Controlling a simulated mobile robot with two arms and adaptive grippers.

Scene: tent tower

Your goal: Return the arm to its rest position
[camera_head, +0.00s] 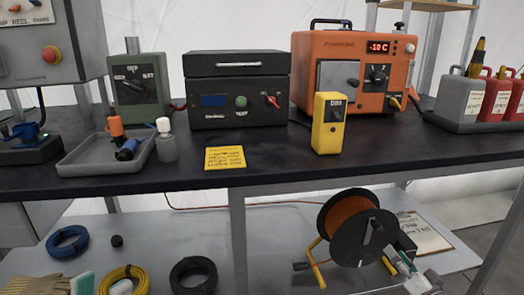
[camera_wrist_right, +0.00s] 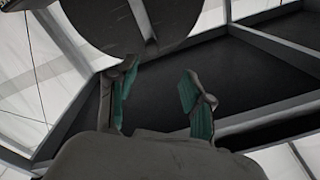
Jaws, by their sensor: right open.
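My right gripper (camera_head: 418,273) is at the lower right of the head view, in front of the lower shelf and near the cable reel. In the right wrist view its two teal-padded fingers (camera_wrist_right: 162,97) stand apart with nothing between them. My left gripper (camera_head: 102,286) shows only as two teal-padded fingertips at the bottom left edge of the head view. They are apart, with a yellow cable coil (camera_head: 124,272) behind them. No held object is visible there. The rest of both arms is out of the head view.
A dark workbench (camera_head: 290,160) spans the view, carrying an orange device (camera_head: 340,75), a black box (camera_head: 237,90), a yellow meter (camera_head: 328,122) and a grey tray (camera_head: 75,165). Below, the shelf (camera_head: 260,240) holds a cable reel (camera_head: 360,235) and coils. The shelf's middle is clear.

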